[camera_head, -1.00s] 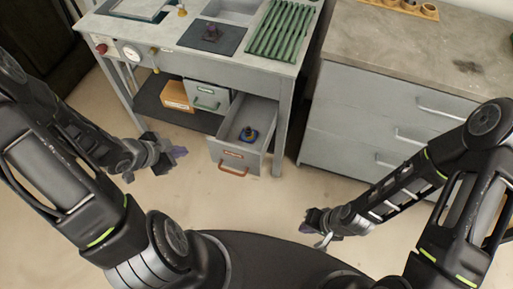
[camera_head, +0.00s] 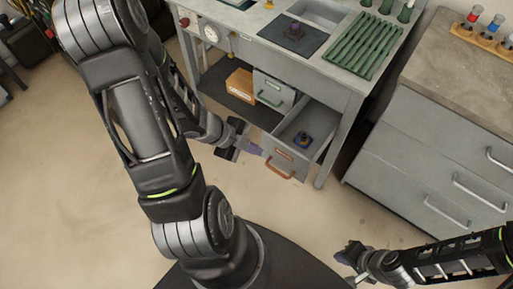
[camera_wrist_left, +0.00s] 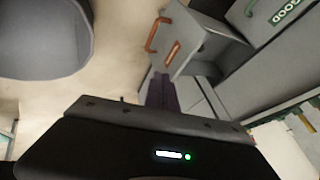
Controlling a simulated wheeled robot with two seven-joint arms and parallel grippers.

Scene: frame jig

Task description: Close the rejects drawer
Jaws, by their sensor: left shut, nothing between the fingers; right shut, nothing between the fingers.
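The rejects drawer (camera_head: 283,160) is a grey drawer with an orange-brown handle (camera_head: 279,170), pulled out below the workbench. A small blue-based part (camera_head: 303,140) lies inside it. My left gripper (camera_head: 256,150) is shut and empty, its purple fingertips close to the left end of the drawer's front; I cannot tell whether they touch. In the left wrist view the purple fingers (camera_wrist_left: 162,92) point at the drawer front, below its orange handle (camera_wrist_left: 170,52). My right gripper (camera_head: 350,255) is shut and empty, low at the right, well away from the drawer.
A second drawer with a green handle (camera_head: 270,97), labelled GOOD in the wrist view, sits left of the open one. A cardboard box (camera_head: 240,86) is on the lower shelf. A grey cabinet (camera_head: 420,150) stands to the right. The floor before the drawer is clear.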

